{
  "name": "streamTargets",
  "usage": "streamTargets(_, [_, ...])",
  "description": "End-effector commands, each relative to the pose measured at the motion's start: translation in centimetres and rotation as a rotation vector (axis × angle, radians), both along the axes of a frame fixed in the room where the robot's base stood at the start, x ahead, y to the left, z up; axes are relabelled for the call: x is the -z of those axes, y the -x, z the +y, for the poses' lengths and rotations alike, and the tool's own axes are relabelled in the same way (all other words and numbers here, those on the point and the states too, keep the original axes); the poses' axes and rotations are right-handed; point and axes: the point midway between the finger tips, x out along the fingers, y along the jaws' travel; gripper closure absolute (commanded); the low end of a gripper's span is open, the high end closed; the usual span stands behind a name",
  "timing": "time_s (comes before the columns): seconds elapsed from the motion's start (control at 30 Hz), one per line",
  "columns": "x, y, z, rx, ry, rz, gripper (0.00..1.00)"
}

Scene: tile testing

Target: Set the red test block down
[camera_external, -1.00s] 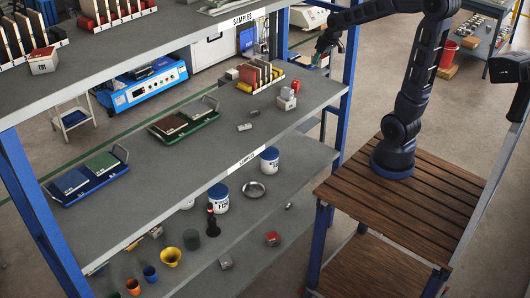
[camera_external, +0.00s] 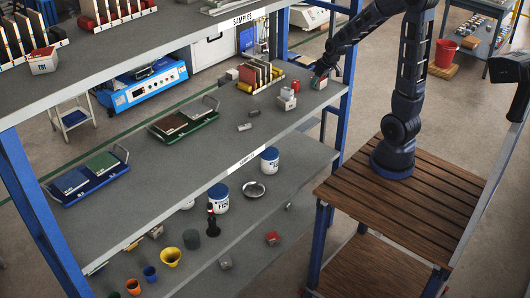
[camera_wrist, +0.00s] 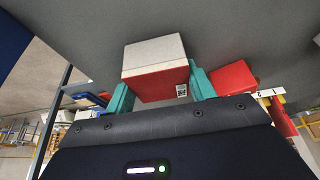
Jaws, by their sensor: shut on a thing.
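My gripper (camera_wrist: 161,88) is shut on the red test block (camera_wrist: 158,84), which sits between its two teal fingers. In the wrist view the block shows a red face with a small black-and-white code label and a pale grey face. In the external view my gripper (camera_external: 318,83) is at the right end of the middle shelf (camera_external: 225,145), just above its surface or at it.
A rack of upright tiles (camera_external: 262,75) is farther left. A blue shelf post (camera_external: 348,75) stands close right.

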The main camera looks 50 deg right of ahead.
Motion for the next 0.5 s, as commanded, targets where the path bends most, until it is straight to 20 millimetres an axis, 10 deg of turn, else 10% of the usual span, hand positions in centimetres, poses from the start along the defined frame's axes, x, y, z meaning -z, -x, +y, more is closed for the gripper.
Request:
streamTargets(0.27, [0.17, -0.04, 0.00, 0.000, 0.000, -0.001, 0.80])
streamTargets(0.3, [0.24, -0.02, 0.00, 0.000, 0.000, -0.001, 0.44])
streamTargets(0.5, [0.19, -0.03, 0.00, 0.000, 0.000, -0.001, 0.24])
